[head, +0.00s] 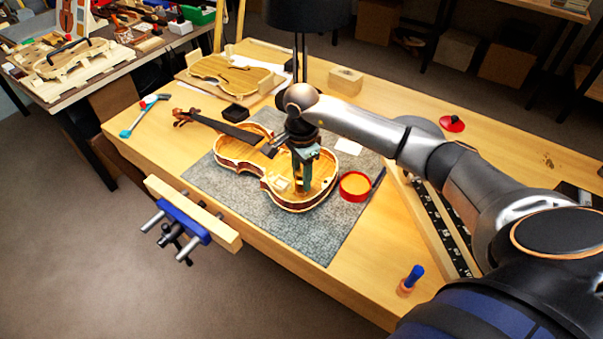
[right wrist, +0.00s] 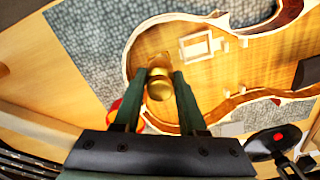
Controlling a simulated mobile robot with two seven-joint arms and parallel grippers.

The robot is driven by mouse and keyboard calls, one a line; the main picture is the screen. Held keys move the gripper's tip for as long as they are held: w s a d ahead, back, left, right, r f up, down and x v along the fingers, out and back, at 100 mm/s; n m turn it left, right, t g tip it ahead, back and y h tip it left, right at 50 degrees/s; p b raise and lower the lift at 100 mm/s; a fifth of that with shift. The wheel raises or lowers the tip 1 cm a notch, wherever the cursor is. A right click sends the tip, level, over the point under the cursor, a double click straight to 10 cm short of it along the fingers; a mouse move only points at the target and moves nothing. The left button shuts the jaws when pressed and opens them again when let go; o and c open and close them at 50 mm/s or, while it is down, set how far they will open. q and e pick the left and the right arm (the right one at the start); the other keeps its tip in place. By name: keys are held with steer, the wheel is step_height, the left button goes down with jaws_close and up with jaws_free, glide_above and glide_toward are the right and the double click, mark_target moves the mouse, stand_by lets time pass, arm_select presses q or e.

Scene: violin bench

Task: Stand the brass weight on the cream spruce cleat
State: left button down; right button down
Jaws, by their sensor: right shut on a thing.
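My right gripper (head: 302,186) reaches down over the lower part of the open violin body (head: 318,196). In the right wrist view this gripper (right wrist: 160,80) is shut on the brass weight (right wrist: 159,86), a rounded gold piece between the two green fingers. The cream spruce cleat (right wrist: 200,46) lies flat inside the violin, a pale squarish piece ahead and to the right of the fingertips. In the head view the cleat (head: 281,184) is just left of the fingers. The weight looks apart from the cleat; its height above the wood is unclear. My left gripper is not in view.
The violin lies on a grey mat (head: 310,238). A red round container (head: 355,186) stands close right of it. A blue-handled tool (head: 412,278) stands at the front edge, and a vise (head: 185,225) juts from the bench. A wooden block (head: 346,80) sits behind.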

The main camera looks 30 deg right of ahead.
steer(key=shift+c, duration=2.3)
jaws_free()
steer(key=shift+f, duration=0.1)
steer(key=shift+r, duration=0.3)
step_height(320, 180, up, 7)
steer(key=shift+r+b, duration=0.15)
steer(key=shift+b, duration=0.25)
